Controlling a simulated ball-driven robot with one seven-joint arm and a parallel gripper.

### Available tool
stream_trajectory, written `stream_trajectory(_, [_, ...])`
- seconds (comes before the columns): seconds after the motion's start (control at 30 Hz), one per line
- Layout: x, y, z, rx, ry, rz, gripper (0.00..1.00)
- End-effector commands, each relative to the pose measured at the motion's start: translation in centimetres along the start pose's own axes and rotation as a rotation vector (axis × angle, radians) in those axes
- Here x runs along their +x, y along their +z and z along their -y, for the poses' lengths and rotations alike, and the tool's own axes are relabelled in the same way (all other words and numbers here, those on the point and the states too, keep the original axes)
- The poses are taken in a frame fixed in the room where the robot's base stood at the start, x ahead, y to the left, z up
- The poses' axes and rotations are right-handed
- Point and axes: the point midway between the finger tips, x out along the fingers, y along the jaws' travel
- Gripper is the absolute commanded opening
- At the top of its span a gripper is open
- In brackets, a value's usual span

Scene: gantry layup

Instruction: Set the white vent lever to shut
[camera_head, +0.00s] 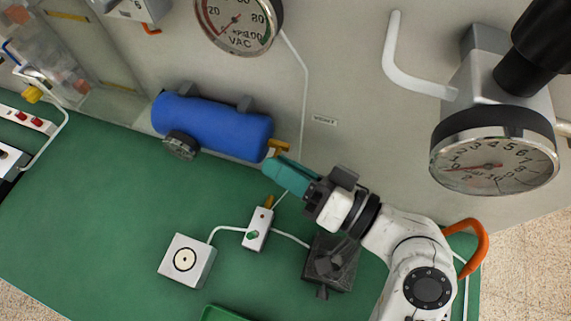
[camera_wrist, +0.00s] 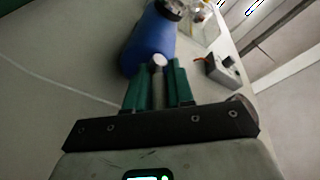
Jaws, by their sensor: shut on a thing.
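My gripper (camera_head: 284,176) has teal fingers and is at the right end of the blue tank, near the wall. In the wrist view, my gripper (camera_wrist: 158,86) is shut on a pale lever (camera_wrist: 158,64) with a rounded tip, which stands up between the two fingers. In the head view, the fingers hide this lever. A brass fitting (camera_head: 279,146) shows just beyond the fingertips. Which end position the lever is in cannot be told.
The blue tank (camera_head: 218,128) lies left of my gripper; it also shows in the wrist view (camera_wrist: 148,42). A white box (camera_head: 187,261), a small white valve block (camera_head: 257,230) and a dark block (camera_head: 330,262) stand on the green bench (camera_head: 110,215). A dial gauge (camera_head: 494,165) is at right.

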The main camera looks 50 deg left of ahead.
Motion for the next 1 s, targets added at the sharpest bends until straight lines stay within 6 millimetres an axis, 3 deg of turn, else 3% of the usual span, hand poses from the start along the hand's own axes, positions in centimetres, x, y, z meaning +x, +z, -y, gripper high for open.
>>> stream_trajectory(0.27, [0.0,-0.3,0.4,-0.014,0.042,0.033,0.00])
stream_trajectory(1.0, [0.5,-0.8,1.0,-0.119,0.355,0.296,0.00])
